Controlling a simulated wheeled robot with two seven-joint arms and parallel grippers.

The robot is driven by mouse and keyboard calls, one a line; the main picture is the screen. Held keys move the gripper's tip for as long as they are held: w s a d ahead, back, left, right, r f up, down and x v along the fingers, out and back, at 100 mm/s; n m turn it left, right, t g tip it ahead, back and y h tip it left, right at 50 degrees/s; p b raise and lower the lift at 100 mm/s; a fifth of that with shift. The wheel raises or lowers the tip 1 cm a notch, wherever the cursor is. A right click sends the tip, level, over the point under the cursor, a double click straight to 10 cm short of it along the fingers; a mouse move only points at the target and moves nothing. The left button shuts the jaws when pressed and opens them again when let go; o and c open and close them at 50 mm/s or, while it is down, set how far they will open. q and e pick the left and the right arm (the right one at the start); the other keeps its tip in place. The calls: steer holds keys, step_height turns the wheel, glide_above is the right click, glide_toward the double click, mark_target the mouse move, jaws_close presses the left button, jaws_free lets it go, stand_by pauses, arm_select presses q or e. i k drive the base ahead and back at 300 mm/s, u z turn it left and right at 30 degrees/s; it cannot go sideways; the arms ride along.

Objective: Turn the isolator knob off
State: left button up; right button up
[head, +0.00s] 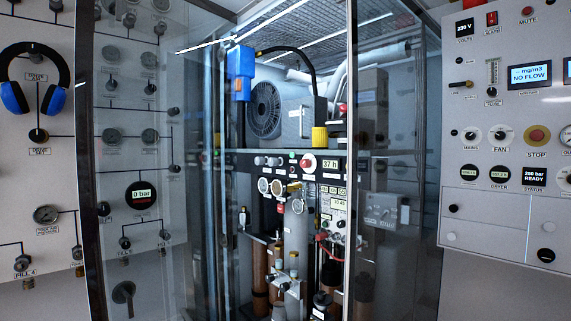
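I cannot pick out a knob with a readable isolator label. A grey box (381,210) with a small dark knob shows behind or in the glass at centre right, too small to read. A dark lever handle (123,292) sits low on the left panel. Neither of my grippers is in view.
A glass-fronted cabinet with a dark left frame post (90,180) stands in the middle, holding a compressor fan (265,108), gauges and cylinders. Blue headphones (17,98) hang at left. A red STOP button (537,136) is on the right panel.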

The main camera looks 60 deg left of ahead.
mark_target(305, 163)
steer(key=u, duration=0.9)
steer(key=i, duration=0.95)
steer(key=u, duration=0.85)
